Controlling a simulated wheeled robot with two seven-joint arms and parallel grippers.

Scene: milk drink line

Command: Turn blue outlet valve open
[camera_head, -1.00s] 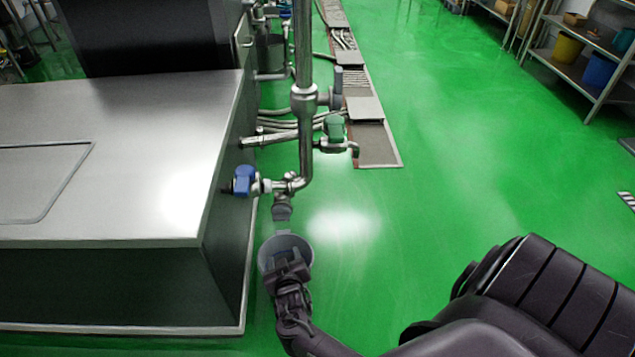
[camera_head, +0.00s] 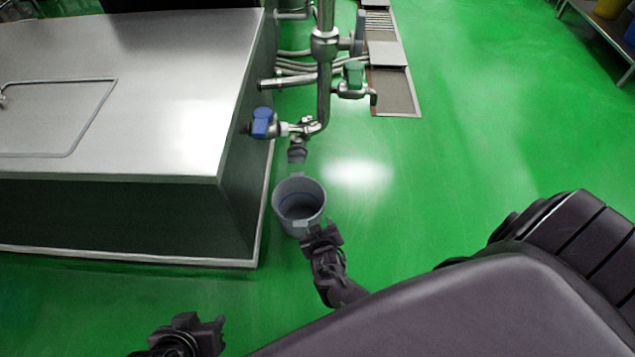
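The blue valve handle (camera_head: 262,123) sits on a short pipe at the right side of the steel tank (camera_head: 160,100). The pipe joins a steel fitting, and a dark outlet spout (camera_head: 297,152) points down from it. My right gripper (camera_head: 313,232) is shut on the rim of a grey cup-like container (camera_head: 298,194), which it holds upright just below the spout. The inside of the container looks empty. My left gripper (camera_head: 205,322) is at the bottom edge, well below and left of the blue valve. Its fingers look apart with nothing between them.
A vertical steel pipe (camera_head: 325,80) with a green-handled valve (camera_head: 355,72) stands right of the blue valve. The tank's front corner lies between my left gripper and the valve. The green floor (camera_head: 480,130) is clear on the right. A shelf (camera_head: 605,35) is at top right.

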